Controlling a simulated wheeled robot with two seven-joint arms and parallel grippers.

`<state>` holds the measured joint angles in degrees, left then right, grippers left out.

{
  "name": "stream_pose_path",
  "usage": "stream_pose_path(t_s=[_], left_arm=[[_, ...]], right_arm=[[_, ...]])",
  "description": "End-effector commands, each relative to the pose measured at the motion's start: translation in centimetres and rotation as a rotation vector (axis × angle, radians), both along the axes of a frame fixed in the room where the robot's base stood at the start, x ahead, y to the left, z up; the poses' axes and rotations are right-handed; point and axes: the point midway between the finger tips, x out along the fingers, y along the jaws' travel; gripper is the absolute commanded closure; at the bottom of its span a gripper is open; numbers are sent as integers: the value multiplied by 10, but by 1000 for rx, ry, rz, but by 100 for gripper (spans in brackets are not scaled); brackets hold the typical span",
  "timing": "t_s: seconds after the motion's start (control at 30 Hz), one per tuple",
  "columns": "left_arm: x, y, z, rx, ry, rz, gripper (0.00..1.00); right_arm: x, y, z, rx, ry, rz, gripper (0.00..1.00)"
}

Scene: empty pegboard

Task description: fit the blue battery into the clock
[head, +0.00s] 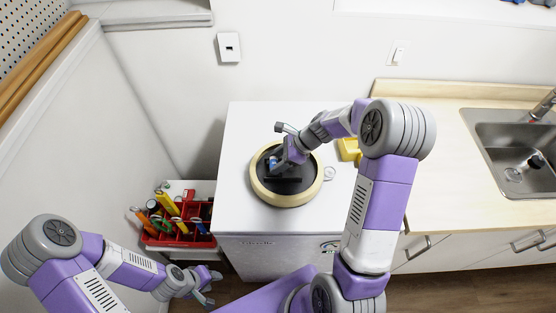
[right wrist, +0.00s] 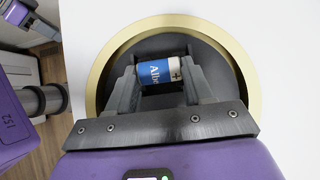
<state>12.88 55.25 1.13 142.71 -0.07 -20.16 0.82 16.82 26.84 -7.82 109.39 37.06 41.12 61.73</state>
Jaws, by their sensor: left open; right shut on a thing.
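The clock (head: 315,183) lies face down on the white cabinet top, with a cream rim and a dark back. Its rim also shows in the right wrist view (right wrist: 98,75). My right gripper (right wrist: 160,78) is shut on the blue battery (right wrist: 158,72), which lies crosswise between its fingers over the dark back. In the head view the right gripper (head: 276,163) is over the clock's left half. I cannot tell whether the battery touches the clock, and the battery slot is hidden. My left gripper (head: 208,287) is open and empty, low at the left, away from the clock.
A yellow object (head: 349,150) and a small ring-like item (head: 330,173) are on the white cabinet (head: 238,205) right of the clock. A red tool caddy (head: 180,238) with several tools stands at the left. A wooden counter with a sink (head: 510,140) is at the right.

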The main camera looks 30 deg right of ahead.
Motion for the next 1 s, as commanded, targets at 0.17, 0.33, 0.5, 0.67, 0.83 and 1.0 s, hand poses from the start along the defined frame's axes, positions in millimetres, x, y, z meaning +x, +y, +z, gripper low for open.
stream_pose_path(t_s=[0.17,0.33,0.5,0.67,0.83,1.0], left_arm=[[0,0,0,0,0,0,57],[0,0,2,0,0,0,57],[0,0,3,0,0,0,57],[0,0,3,0,0,0,57],[0,0,3,0,0,0,57],[0,0,5,0,0,0,57]], right_arm=[[0,0,0,0,0,0,79],[1,-1,1,0,0,0,79],[1,-2,0,0,-1,1,79],[1,-2,0,0,0,0,79],[1,-2,0,0,0,0,79],[1,-2,1,0,-1,1,79]])
